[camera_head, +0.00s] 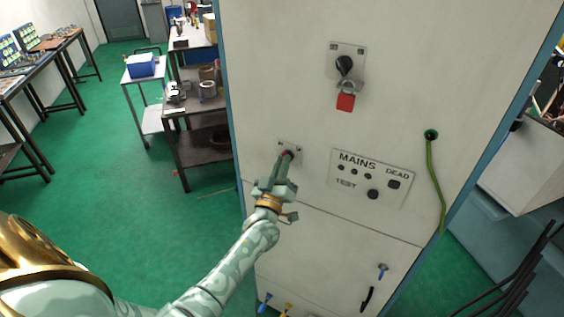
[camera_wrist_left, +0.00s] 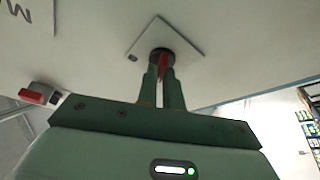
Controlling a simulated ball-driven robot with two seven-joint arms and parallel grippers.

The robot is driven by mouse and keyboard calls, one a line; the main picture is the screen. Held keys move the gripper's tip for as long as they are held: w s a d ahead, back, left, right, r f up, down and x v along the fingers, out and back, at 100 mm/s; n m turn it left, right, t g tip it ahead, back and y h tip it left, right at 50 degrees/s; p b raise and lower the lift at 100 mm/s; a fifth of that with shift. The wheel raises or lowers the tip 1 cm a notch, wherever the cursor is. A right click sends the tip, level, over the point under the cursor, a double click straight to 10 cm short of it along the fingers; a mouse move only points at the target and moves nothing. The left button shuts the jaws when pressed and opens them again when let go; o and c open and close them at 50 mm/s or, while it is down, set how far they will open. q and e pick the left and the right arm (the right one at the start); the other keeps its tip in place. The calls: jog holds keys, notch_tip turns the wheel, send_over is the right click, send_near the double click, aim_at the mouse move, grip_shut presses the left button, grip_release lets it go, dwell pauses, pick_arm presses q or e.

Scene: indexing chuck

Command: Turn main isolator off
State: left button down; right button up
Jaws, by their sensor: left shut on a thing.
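A small red switch handle (camera_head: 288,153) sits on a dark round base on a pale square plate (camera_head: 296,147), on the front of a tall white cabinet. My left gripper (camera_head: 284,160) reaches it from below left, shut on the handle. In the left wrist view the red handle (camera_wrist_left: 164,62) shows between the green fingers (camera_wrist_left: 163,78), partly hidden by them. Higher on the cabinet is a black rotary switch (camera_head: 344,66) with a red padlock (camera_head: 345,102) hanging below it. My right gripper is not in view.
A MAINS panel (camera_head: 371,178) with several dark round parts and a TEST label is right of the handle. A green cable (camera_head: 434,180) hangs from a hole at the right. Benches stand at the left; green floor is open there.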

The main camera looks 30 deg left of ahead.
pick_arm(q)
jog(key=shift+n+y, duration=0.4)
jog(key=shift+n, duration=0.2)
jog(key=c, duration=1.5)
grip_release()
jog(key=shift+c, duration=0.2)
jog(key=shift+f, duration=0.1)
jog(key=b+v, duration=0.3)
jog(key=v, duration=1.3)
jog(key=shift+s+r, duration=0.2)
jog(key=shift+r, duration=0.05)
